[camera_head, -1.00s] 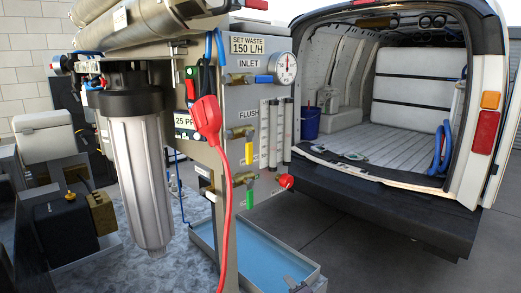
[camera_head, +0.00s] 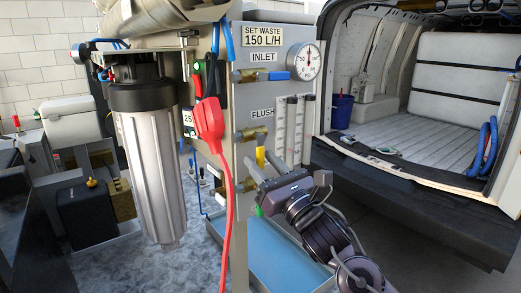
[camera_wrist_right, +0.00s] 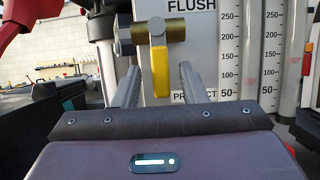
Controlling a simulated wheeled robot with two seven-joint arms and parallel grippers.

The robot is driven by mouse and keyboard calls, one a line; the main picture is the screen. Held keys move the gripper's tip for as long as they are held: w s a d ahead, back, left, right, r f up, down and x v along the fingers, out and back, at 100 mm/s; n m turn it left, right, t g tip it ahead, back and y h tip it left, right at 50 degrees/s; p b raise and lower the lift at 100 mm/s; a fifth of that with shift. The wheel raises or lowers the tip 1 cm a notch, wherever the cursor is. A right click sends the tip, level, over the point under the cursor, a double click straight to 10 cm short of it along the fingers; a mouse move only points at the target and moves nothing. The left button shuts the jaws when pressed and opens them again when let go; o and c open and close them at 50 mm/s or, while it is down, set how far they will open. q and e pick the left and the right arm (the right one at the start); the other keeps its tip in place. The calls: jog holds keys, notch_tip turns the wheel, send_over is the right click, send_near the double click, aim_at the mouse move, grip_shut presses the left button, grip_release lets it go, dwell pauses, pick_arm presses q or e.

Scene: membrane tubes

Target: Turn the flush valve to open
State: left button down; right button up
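The flush valve has a brass body (camera_head: 252,135) under the FLUSH label and a yellow lever (camera_head: 260,157) that hangs straight down. In the right wrist view the brass body (camera_wrist_right: 165,33) is at top centre, with the yellow lever (camera_wrist_right: 160,72) below it. My right gripper (camera_head: 262,172) is at the panel, right by the lever. In the right wrist view my right gripper (camera_wrist_right: 163,84) is open, its two fingers on either side of the lever with visible gaps. My left gripper is not in view.
A red plug (camera_head: 210,119) and its cable hang just left of the valve. Clear flow tubes (camera_head: 292,130) stand to its right. A gauge (camera_head: 304,61) and the inlet valve (camera_head: 262,76) are above. A blue tray (camera_head: 262,255) lies below.

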jog(key=shift+x, duration=0.8)
jog(key=shift+d, duration=0.1)
grip_shut()
